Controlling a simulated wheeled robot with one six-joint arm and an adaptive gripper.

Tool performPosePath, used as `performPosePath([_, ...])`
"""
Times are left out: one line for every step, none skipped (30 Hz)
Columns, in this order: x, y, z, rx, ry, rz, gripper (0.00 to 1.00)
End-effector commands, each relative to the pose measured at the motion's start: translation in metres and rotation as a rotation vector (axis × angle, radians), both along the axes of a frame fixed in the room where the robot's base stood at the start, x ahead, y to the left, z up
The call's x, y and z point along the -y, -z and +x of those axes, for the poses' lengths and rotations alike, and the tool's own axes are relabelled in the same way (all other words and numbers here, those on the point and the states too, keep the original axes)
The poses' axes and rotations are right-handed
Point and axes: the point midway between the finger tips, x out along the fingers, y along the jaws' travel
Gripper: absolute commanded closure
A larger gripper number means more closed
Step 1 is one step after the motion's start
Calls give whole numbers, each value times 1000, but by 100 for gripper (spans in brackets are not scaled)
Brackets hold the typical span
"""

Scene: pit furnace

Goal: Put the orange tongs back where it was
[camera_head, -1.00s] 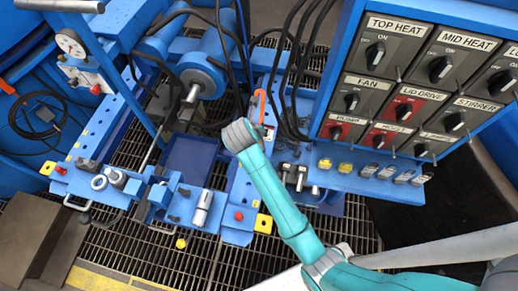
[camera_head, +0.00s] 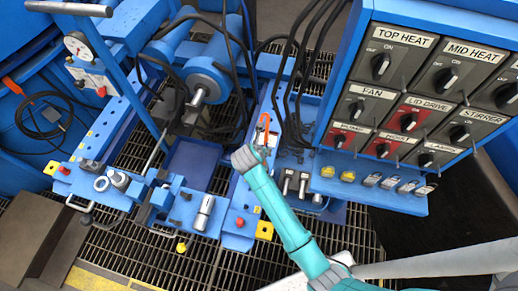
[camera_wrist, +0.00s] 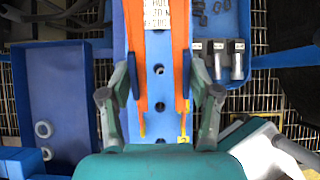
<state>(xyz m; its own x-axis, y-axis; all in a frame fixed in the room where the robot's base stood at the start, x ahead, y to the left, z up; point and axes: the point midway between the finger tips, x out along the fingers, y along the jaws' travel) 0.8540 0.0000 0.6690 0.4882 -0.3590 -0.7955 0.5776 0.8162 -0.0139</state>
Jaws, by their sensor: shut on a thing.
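The orange tongs (camera_wrist: 178,35) show in the wrist view as two long orange legs with a white lettered label between them near the top. My gripper (camera_wrist: 160,78) is shut on the tongs, with one finger pad against the outer side of each leg. The legs' near ends have yellow tips. A blue beam with round holes (camera_wrist: 159,108) lies behind the tongs; I cannot tell whether they touch it. In the head view a small orange part of the tongs (camera_head: 262,130) shows just beyond my teal arm, which hides the rest and most of the gripper.
A blue panel of labelled knobs (camera_head: 410,85) stands to the right, with a shelf of small yellow and grey items below. Upright metal cylinders (camera_head: 295,183) stand close right of my arm. Black cables (camera_head: 290,90) hang just beyond. A blue tray (camera_head: 190,160) lies left.

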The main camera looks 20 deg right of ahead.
Motion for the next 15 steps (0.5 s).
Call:
performPosePath([0,0,0,1,0,-1,46])
performPosePath([0,1,0,0,0,0,46])
performPosePath([0,2,0,0,0,0,46])
performPosePath([0,3,0,0,0,0,46])
performPosePath([0,4,0,0,0,0,46])
performPosePath([0,5,0,0,0,0,46])
performPosePath([0,6,0,0,0,0,46])
performPosePath([0,7,0,0,0,0,46])
performPosePath([0,8,0,0,0,0,46])
performPosePath([0,8,0,0,0,0,46])
performPosePath([0,9,0,0,0,0,46])
performPosePath([0,10,0,0,0,0,46])
performPosePath([0,10,0,0,0,0,33])
performPosePath([0,10,0,0,0,0,25])
performPosePath([0,10,0,0,0,0,15])
